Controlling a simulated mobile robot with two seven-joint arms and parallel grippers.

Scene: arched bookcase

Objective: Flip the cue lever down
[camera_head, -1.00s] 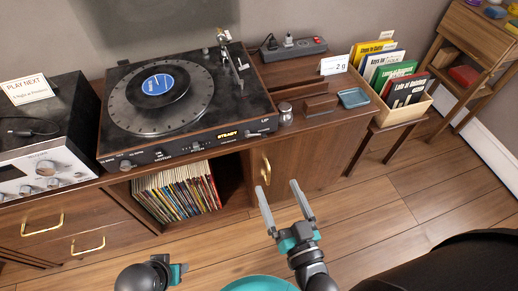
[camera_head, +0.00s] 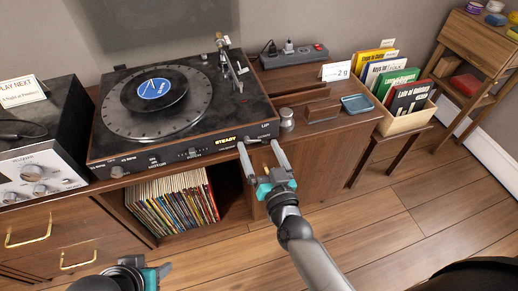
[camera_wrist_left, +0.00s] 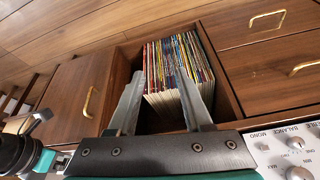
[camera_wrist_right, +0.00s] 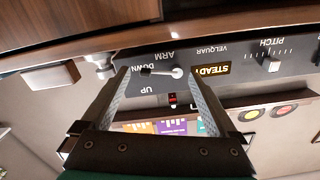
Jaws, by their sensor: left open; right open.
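The turntable (camera_head: 130,165) stands on the cabinet with a black record on its platter. In the right wrist view, which is upside down, the cue lever (camera_wrist_right: 160,71) has a silver pivot and a dark tip. It lies about level in the picture on the dark front panel, near the ARM, UP and DOWN labels. My right gripper (camera_head: 258,147) is open in front of the panel's right end. In its wrist view the fingers (camera_wrist_right: 158,78) are on either side of the lever; contact cannot be told. My left gripper (camera_wrist_left: 157,80) is open and empty, low before the record shelf.
A metal cylinder (camera_head: 287,118), a wooden stand (camera_head: 322,110) and a teal dish (camera_head: 355,103) sit right of the turntable. A power strip (camera_head: 293,55) lies behind. An amplifier (camera_head: 40,165) stands left, a record crate (camera_head: 405,118) right. Records (camera_head: 172,205) fill the shelf below.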

